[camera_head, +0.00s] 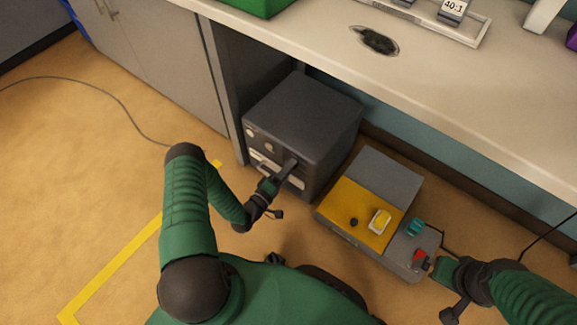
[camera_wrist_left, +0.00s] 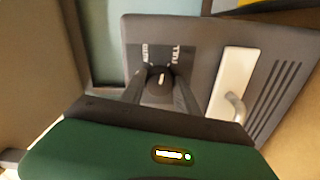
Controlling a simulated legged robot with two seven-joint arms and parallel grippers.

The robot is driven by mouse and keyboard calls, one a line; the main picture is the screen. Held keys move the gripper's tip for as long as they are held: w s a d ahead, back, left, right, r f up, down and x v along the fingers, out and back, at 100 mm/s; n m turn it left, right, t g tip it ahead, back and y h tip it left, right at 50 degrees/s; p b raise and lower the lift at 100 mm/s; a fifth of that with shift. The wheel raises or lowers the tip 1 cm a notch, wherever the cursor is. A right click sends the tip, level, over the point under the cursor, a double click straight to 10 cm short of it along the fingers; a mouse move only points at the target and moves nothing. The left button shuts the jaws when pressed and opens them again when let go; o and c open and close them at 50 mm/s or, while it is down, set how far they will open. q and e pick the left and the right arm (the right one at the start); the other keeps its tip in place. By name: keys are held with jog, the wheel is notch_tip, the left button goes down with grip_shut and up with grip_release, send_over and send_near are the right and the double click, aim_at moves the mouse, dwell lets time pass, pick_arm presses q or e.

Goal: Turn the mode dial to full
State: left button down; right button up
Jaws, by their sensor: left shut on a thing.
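The mode dial (camera_wrist_left: 160,74) is a dark round knob with a short white mark, on a grey panel in the left wrist view. The words AUTO (camera_wrist_left: 146,54) and FULL (camera_wrist_left: 175,55) stand above it at left and right. The white mark points nearly straight up between them, leaning slightly right. My left gripper (camera_wrist_left: 161,88) is shut on the dial, one finger on each side. In the head view my left gripper (camera_head: 289,169) reaches the front of a dark grey box (camera_head: 305,110) and hides the dial. My right gripper (camera_head: 431,264) is beside a red part (camera_head: 420,256); its jaws are unclear.
A white plate with a metal handle (camera_wrist_left: 232,90) and vent slots lie right of the dial. A grey and yellow machine (camera_head: 350,205) stands right of the dark box. The white counter (camera_head: 330,45) overhangs behind. A cable (camera_head: 110,92) lies on the open floor at left.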

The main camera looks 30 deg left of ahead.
pick_arm(q)
jog(key=shift+s+d+f+m+p, duration=0.15)
jog(key=shift+m+p, duration=0.2)
jog(key=shift+m, duration=0.6)
jog(key=shift+w+d+f+m+p, duration=0.1)
jog(key=shift+m+p, duration=0.25)
jog(key=shift+m, duration=0.6)
jog(key=shift+a, duration=0.1)
jog(key=c, duration=1)
grip_release()
jog(key=shift+o, duration=0.4)
jog(key=shift+a, duration=0.1)
